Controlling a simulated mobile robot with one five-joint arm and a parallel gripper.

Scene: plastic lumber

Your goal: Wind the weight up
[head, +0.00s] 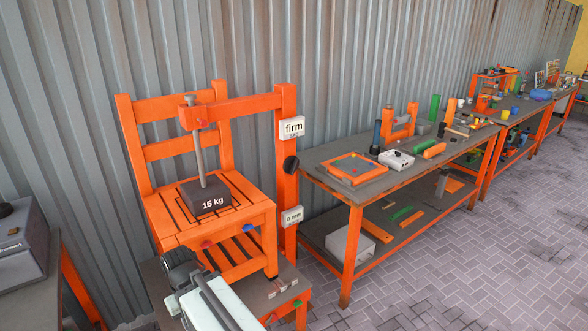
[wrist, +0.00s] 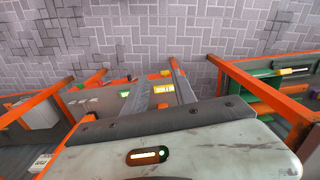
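A dark block marked "15 kg" (head: 207,199) sits on the slatted seat of an orange chair (head: 250,190). A grey upright rod (head: 197,150) rises from its top to the end of an orange overhead arm (head: 235,108). A black round knob (head: 290,165) is on the orange post (head: 287,135) to the right. The post carries a sign reading "firm" (head: 292,127) and a lower one reading "0 mm" (head: 292,216). My gripper (wrist: 160,76) shows in the wrist view with its two grey fingers apart and nothing between them. It is away from the knob and weight.
The chair stands on a small bench (head: 272,287) against a corrugated wall. A long workbench (head: 325,178) with orange legs and several loose parts runs to the right. Another bench with a grey device (head: 22,240) is at the left. The paved floor (head: 450,250) at right is clear.

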